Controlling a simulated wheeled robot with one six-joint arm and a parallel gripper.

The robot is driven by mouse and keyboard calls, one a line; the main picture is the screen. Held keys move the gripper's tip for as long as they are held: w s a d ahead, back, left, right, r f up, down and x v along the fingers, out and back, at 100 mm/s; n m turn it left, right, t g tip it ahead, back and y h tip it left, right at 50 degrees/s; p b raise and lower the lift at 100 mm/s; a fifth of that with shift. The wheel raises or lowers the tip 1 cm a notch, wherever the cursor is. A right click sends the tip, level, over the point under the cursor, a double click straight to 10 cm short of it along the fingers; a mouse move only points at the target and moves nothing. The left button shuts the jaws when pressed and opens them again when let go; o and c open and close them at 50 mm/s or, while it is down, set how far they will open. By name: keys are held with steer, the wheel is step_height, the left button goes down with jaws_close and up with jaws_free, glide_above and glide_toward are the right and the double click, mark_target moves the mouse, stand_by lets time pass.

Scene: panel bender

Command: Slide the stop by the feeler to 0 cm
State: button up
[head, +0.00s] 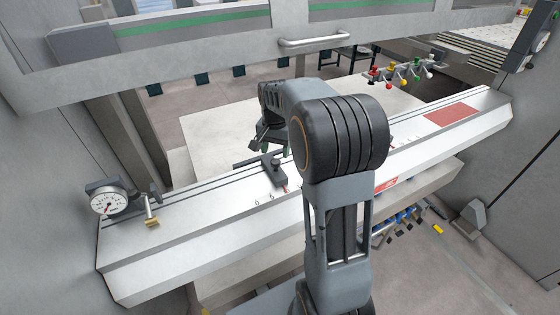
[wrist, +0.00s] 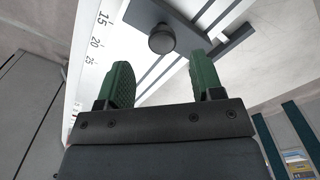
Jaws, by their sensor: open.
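A dark stop (head: 274,173) with a round knob sits on the grooved rail of the pale beam (head: 215,197), left of my arm in the head view. A dial gauge (head: 108,204) with a brass-coloured feeler (head: 151,219) stands at the beam's left end, well apart from the stop. My gripper (wrist: 160,72) is open, with green-padded fingers. In the wrist view the stop's round knob (wrist: 162,39) shows beyond the fingertips, between them in the picture; I see no contact. In the head view my arm hides part of the beam.
A printed scale (wrist: 97,42) with 15, 20 and 25 runs along the beam in the wrist view. A metal crossbar with a handle (head: 315,41) spans above the beam. Coloured-knob levers (head: 401,73) stand at the back right. The rail between stop and gauge looks clear.

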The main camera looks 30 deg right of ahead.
mark_target(275, 162)
steer(key=shift+f, duration=2.5)
steer(key=shift+c, duration=0.3)
jaws_close()
steer(key=shift+a, duration=0.15)
